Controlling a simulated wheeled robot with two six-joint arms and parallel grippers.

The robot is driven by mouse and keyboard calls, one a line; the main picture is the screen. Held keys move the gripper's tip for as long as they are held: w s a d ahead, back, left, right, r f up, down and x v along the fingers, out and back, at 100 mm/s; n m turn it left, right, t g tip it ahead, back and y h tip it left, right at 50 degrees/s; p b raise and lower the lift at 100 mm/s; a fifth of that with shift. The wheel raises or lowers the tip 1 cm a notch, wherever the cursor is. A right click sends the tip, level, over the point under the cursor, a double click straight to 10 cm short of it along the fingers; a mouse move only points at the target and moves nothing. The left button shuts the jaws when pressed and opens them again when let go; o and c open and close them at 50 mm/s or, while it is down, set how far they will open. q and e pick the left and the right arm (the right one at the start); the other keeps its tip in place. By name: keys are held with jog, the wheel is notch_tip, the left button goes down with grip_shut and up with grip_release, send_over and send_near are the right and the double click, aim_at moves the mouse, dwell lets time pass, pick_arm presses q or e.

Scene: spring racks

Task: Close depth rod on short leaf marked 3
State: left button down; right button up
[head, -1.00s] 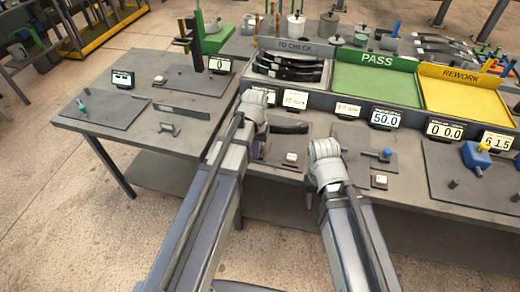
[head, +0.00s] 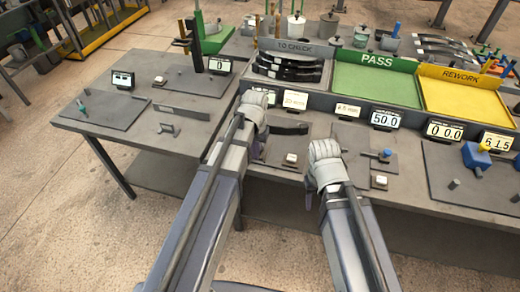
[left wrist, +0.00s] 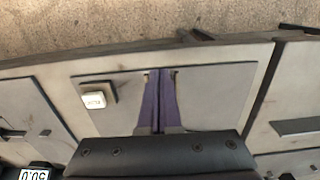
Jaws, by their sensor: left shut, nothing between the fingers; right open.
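My left gripper (head: 257,152) is over a grey plate (head: 308,147) on the front bench; in the left wrist view its two purple fingers (left wrist: 160,90) are together and empty, pointing down at the plate's bare middle. A white button block (left wrist: 95,99) sits on that plate. A dark curved leaf (head: 289,127) lies at the back of the plate, beside my left gripper. My right gripper (head: 311,196) is at the bench's front edge, open, its fingers mostly hidden by its own wrist. No marking 3 is readable, and I cannot single out the depth rod.
Behind stand a TO CHECK tray (head: 254,70) with several dark leaves, a green PASS tray (head: 376,85) and a yellow REWORK tray (head: 470,97). A display (head: 385,118) reads 50.0. A blue-knobbed piece (head: 386,154) stands right of my right gripper. The left bench has free room.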

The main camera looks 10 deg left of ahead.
pick_arm(q)
jog(key=shift+f, duration=0.1)
dwell(0.6)
jog(key=shift+f+b, duration=0.95)
jog(key=shift+b, duration=0.1)
jog(key=shift+w, duration=0.5)
jog(key=shift+w+d, duration=0.1)
jog(key=shift+w, duration=2.25)
jog(key=shift+w+r, duration=0.1)
dwell(0.4)
jog(key=shift+r, duration=0.1)
